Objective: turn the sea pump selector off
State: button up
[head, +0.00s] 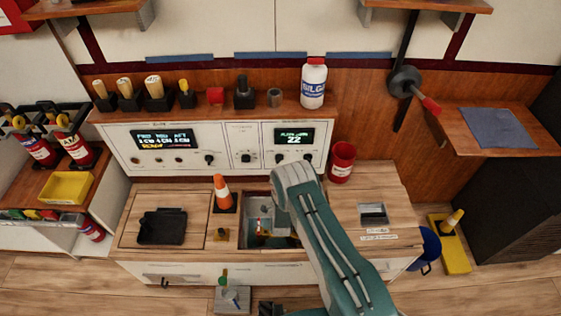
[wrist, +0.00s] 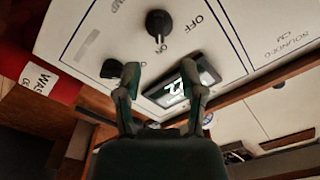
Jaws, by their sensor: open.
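In the wrist view a round black selector knob (wrist: 158,22) sits on the white panel (wrist: 95,15), with OFF printed to its right and ON just below it. Its pale mark points down toward ON. The pump name is not readable. My gripper (wrist: 160,72) is open and empty, its two fingers apart, below this knob in the picture and in front of the lit display (wrist: 181,88). A second black knob (wrist: 112,69) is partly behind the left finger. In the head view small black knobs (head: 279,158) show under the display (head: 294,136); my gripper is not clearly visible there.
In the head view a red bin (head: 342,160) stands right of the panel, and a white bottle (head: 313,83) stands on the shelf above. A black tray (head: 162,226) lies at left.

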aim_at(280, 161)
jog(key=w, duration=0.8)
jog(key=shift+w, duration=0.15)
jog(key=shift+d, duration=0.1)
grip_shut()
